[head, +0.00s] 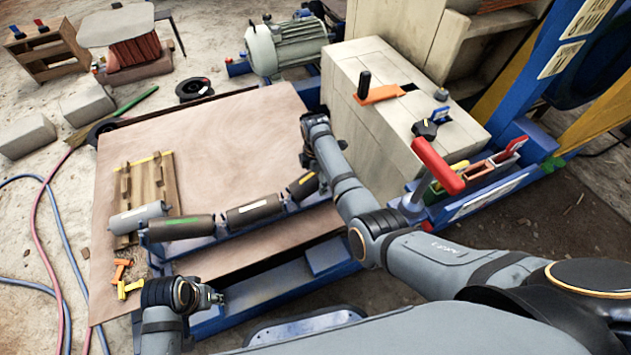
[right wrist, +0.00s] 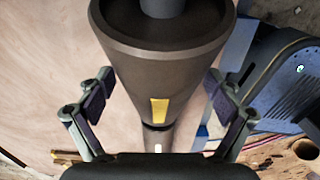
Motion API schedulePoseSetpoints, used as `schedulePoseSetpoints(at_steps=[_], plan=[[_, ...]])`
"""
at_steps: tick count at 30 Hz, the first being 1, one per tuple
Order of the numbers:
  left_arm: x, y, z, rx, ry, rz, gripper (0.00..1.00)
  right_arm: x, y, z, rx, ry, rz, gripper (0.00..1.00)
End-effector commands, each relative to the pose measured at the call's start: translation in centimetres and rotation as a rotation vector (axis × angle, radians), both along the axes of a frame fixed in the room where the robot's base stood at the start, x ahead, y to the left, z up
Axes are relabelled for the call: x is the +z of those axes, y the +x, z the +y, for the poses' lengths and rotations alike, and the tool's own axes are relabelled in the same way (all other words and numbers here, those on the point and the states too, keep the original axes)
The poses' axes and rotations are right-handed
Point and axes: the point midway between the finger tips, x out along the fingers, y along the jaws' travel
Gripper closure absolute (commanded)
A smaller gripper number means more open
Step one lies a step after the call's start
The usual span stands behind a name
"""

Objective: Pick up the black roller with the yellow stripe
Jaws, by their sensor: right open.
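The black roller with the yellow stripe (head: 301,187) lies at the right end of a row of rollers on the blue frame in the head view. In the right wrist view this roller (right wrist: 158,75) fills the middle, its yellow stripe facing the camera. My right gripper (right wrist: 158,84) is open, one finger on each side of the roller, with visible gaps. In the head view my right gripper (head: 311,158) is above the roller's far end, its fingers mostly hidden. My left gripper (head: 213,297) is low at the front; its jaw state is unclear.
A white-striped roller (head: 253,209), a green-striped roller (head: 181,227) and a grey roller (head: 137,217) lie to the left. A wooden rack (head: 165,190) stands behind them. A pale machine block (head: 345,95) stands right of my right wrist. The brown sheet (head: 220,135) is largely clear.

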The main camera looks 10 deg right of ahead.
Motion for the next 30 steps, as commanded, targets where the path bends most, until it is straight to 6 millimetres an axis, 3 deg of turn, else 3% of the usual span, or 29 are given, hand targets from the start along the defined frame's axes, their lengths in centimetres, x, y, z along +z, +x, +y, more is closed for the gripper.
schedulePoseSetpoints(at_steps=[8, 27, 30], plan=[[0.49, -0.1, -0.09, -0.001, -0.002, 0.001, 0.64, -0.21, 0.01, -0.02, 0.0, 0.0, -0.001, 0.08], [0.47, -0.06, -0.09, -0.001, -0.002, 0.0, 0.64, -0.22, -0.02, -0.01, 0.0, 0.0, 0.0, 0.94], [0.5, -0.06, -0.08, -0.001, -0.002, 0.0, 0.64, -0.05, 0.1, 0.0, 0.0, 0.001, -0.003, 0.99]])
